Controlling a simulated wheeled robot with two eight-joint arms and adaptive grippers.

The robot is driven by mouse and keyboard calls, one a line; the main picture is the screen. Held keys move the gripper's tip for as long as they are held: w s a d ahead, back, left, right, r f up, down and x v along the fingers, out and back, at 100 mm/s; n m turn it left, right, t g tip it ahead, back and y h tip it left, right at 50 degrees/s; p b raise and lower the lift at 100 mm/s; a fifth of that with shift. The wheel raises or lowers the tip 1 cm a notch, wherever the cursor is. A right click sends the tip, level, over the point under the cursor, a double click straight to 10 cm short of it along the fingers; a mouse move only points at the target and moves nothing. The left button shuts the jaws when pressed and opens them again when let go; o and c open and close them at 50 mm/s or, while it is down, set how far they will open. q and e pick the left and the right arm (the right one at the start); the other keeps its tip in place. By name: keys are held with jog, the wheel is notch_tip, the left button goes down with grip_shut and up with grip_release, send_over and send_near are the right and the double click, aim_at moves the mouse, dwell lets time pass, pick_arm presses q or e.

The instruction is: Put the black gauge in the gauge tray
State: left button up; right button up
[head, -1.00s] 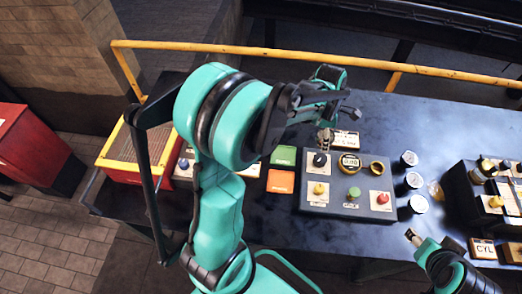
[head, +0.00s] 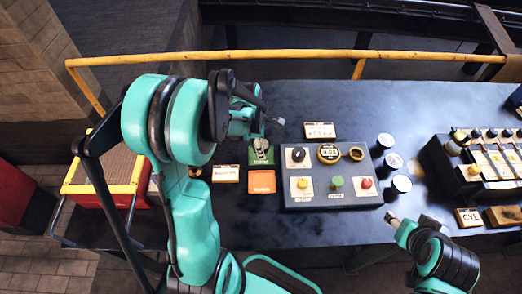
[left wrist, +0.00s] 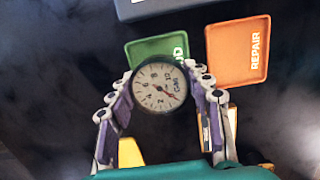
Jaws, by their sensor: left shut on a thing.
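In the head view my left gripper (head: 262,140) is over the green tray (head: 260,158), with the orange tray (head: 262,182) just below. I cannot tell which tray is the gauge tray. My right gripper (head: 392,220) is low at the table's front edge; its jaws are unclear.
A grey control panel (head: 310,197) with knobs and brass rings stands right of the trays. Several dark-sided round pieces (head: 393,162) and a valve block (head: 445,165) are farther right. A red box with yellow rim (head: 75,176) is left. A yellow rail (head: 290,54) runs behind.

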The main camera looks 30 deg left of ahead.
pick_arm(q)
notch_tip(320, 180, down, 2)
jog(key=shift+f+b, duration=0.15)
jog(key=shift+b, duration=0.15)
jog(key=shift+f, duration=0.1)
jog(key=o, duration=1.3)
